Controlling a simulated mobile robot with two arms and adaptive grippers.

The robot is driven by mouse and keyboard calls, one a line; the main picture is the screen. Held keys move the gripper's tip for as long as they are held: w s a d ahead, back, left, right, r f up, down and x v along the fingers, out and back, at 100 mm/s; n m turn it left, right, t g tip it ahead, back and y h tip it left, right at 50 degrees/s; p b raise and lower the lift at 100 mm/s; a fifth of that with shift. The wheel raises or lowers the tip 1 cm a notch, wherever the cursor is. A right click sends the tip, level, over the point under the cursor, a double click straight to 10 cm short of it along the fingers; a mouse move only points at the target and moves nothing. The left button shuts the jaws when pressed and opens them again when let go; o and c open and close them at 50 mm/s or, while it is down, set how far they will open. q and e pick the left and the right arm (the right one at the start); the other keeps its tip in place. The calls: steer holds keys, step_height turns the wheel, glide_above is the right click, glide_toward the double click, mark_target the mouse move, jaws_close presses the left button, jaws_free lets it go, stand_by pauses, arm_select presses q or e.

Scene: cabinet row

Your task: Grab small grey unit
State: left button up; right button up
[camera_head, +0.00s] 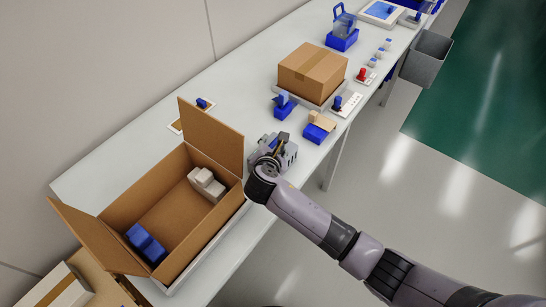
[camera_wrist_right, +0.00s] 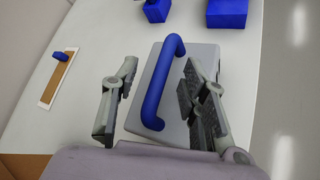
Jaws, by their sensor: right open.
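The small grey unit (camera_wrist_right: 185,60) is a pale grey box with a blue bar handle (camera_wrist_right: 160,85) on top, seen in the right wrist view. My right gripper (camera_wrist_right: 158,68) is open above it, one finger on each side of the blue handle. The fingers look apart from the handle. In the head view my right gripper (camera_head: 278,147) is over the table just right of the open carton and mostly hides the unit. My left gripper is not in view.
An open cardboard box (camera_head: 168,210) at the left holds a whitish piece (camera_head: 207,184) and a blue piece (camera_head: 145,243). Blue stands (camera_head: 284,106), a closed carton (camera_head: 312,72) and small fixtures stand farther along the table. A grey bin (camera_head: 427,58) is at the right edge.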

steer(key=shift+c, duration=0.2)
jaws_close()
stand_by(0.3)
stand_by(0.5)
steer(key=shift+r, duration=0.15)
